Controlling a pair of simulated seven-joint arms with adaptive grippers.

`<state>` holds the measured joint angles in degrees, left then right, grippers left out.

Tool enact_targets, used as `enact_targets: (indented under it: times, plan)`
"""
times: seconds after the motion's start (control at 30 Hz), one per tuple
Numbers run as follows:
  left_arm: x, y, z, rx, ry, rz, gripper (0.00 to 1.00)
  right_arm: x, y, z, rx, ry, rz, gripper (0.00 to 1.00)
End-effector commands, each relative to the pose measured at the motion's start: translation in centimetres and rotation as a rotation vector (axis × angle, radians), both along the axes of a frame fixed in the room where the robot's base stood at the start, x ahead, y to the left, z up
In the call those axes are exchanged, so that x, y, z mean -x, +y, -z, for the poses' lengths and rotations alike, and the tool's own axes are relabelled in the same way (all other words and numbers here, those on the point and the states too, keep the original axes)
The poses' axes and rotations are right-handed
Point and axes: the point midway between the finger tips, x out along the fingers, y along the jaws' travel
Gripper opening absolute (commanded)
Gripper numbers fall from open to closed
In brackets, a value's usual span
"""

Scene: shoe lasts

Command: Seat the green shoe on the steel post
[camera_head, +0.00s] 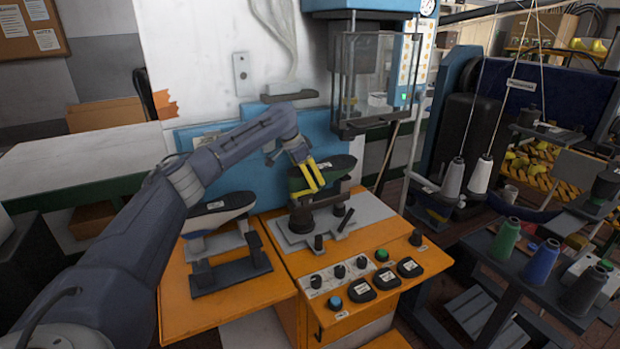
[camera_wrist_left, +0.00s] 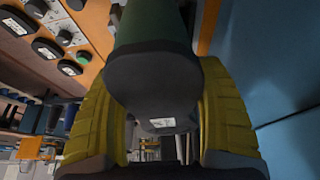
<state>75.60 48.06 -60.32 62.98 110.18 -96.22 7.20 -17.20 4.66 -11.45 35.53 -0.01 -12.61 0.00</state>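The green shoe (camera_head: 338,166), dark on top, is over the orange workbench in the head view. In the left wrist view the green shoe (camera_wrist_left: 154,75) shows its dark end and green side. My left gripper (camera_head: 312,177) has its yellow fingers on either side of the shoe. In the wrist view the left gripper (camera_wrist_left: 160,125) appears closed on it from both sides. My right gripper is not in view.
Knobs and buttons (camera_head: 361,283) line the bench front. A clear guard box (camera_head: 375,80) hangs behind. Thread spools (camera_head: 541,260) stand at the right.

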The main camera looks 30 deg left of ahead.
Motion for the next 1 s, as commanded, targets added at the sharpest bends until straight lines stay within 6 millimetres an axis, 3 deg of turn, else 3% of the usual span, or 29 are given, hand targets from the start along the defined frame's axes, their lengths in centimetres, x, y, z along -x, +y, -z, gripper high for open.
enact_targets:
  times: [0.37, 1.0]
  plan:
    - [0.2, 0.2, -0.2, -0.002, 0.003, 0.000, 0.75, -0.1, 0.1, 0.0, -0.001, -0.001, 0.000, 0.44]
    - [3.4, 2.2, -9.2, -0.001, 0.000, 0.000, 0.75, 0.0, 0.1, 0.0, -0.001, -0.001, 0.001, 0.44]
